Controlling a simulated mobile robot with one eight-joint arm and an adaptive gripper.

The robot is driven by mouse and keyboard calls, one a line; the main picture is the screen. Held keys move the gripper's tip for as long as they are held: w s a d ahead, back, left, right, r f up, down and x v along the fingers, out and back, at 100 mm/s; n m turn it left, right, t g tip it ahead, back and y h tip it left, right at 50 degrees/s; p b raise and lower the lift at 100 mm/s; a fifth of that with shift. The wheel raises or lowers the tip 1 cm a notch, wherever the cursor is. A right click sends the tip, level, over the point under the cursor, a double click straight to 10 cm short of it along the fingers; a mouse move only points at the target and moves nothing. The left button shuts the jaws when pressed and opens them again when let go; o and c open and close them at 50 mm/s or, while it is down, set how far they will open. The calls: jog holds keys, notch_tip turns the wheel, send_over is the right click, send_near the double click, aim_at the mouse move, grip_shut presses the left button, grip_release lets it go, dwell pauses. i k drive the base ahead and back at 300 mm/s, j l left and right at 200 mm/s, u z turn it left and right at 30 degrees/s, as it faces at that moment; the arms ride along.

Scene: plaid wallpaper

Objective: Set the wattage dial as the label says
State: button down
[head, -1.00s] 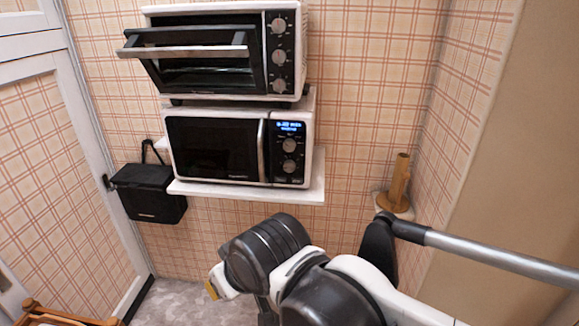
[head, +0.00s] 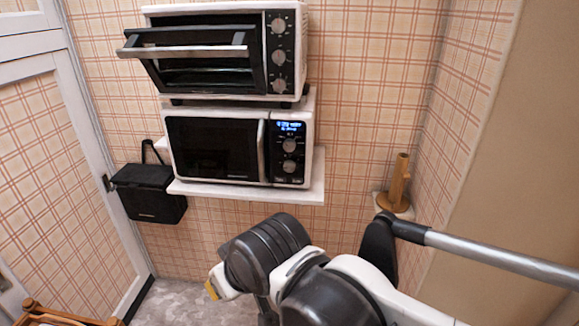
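The microwave (head: 216,148) stands on a white wall shelf, its door shut. Its right-hand panel holds a lit blue display (head: 289,127) and two round dials, an upper dial (head: 289,146) and a lower dial (head: 289,166). The markings by the dials are too small to read, so I cannot tell which is the wattage dial or where it points. My arm is folded at the bottom, below and in front of the shelf, well apart from the microwave. My gripper (head: 216,286) is only partly visible at the arm's left end; its fingers cannot be made out.
A black speaker-like box (head: 150,192) hangs left of the shelf (head: 240,192).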

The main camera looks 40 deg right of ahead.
aim_at(288, 146)
jog(key=l+z, duration=0.15)
jog(key=l, duration=1.35)
